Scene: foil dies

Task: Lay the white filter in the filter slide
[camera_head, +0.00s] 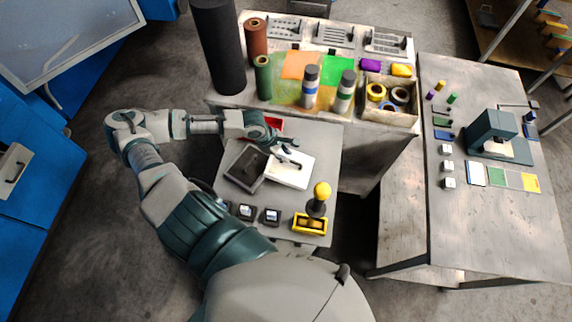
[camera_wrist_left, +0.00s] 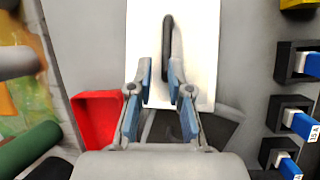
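A flat white plate (camera_head: 292,172) with a dark bar handle lies on the middle grey table, beside a dark square tray (camera_head: 243,170). My left gripper (camera_head: 293,152) is over the plate. In the left wrist view the white plate (camera_wrist_left: 199,50) lies ahead of the left gripper (camera_wrist_left: 160,80), whose blue-padded fingers stand apart; the handle's near end shows between them, and contact cannot be told. A small white flat piece (camera_head: 475,174) heads a row of coloured pieces on the right table. I cannot tell which piece is the filter or where the slide is. My right gripper is out of view.
A red tray (camera_head: 268,127) is by my left gripper. Several small black boxes (camera_head: 246,212) and a yellow-knobbed stamp (camera_head: 318,198) stand along the near edge. Tall rolls and bottles (camera_head: 310,88) stand behind. A teal machine (camera_head: 490,135) stands on the right table.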

